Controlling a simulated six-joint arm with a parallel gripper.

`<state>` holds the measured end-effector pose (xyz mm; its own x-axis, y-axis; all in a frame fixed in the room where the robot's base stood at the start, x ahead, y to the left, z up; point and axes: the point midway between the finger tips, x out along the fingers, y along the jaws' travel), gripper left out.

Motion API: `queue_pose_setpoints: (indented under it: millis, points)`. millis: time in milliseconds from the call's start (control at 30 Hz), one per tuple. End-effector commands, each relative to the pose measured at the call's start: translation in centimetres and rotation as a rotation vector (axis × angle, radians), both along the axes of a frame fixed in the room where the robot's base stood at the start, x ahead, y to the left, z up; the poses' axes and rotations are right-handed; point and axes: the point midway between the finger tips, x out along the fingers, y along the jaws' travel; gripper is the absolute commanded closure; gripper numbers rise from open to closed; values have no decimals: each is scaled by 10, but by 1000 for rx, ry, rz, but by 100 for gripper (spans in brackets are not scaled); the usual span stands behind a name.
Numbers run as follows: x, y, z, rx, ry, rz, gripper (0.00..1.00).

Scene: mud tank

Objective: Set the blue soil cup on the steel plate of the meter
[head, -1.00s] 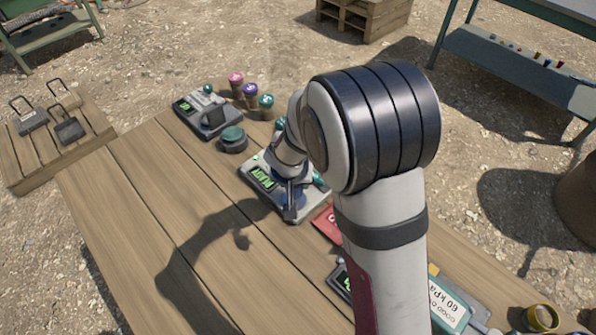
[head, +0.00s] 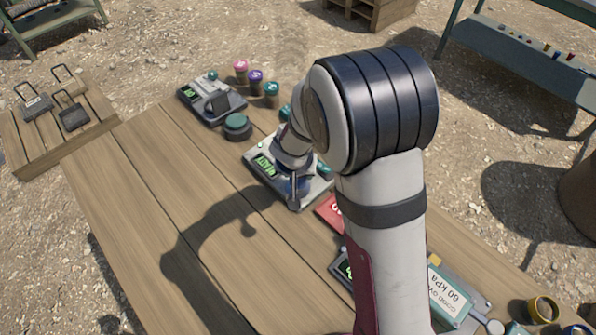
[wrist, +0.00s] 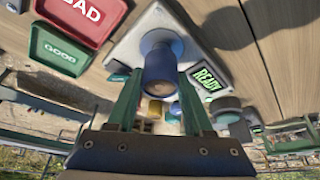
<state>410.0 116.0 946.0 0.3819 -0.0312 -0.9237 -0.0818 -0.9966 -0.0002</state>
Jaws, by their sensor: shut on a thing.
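The blue soil cup (wrist: 160,68) is between the two green fingers of my gripper (wrist: 160,98) in the wrist view. My gripper is shut on it. The cup is over the pale plate area of the meter (wrist: 130,48), whose green display (wrist: 206,79) reads READY. I cannot tell whether the cup's base touches the plate. In the head view the same meter (head: 262,160) stands on the wooden table, with my gripper (head: 293,195) over its plate. There the cup is mostly hidden by my wrist.
A red BAD tray (wrist: 82,15) and a green GOOD tray (wrist: 60,52) lie beside the meter. A second device (head: 212,100), a dark round pot with a green top (head: 237,126) and several small cups (head: 256,80) stand behind it. The table's left part (head: 150,190) is clear.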

Motion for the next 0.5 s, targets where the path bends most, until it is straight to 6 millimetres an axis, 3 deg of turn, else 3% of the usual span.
queue_pose_setpoints:
  millis: [500]
  points:
    - [0, 0, -4, -2, -1, -1, 100]
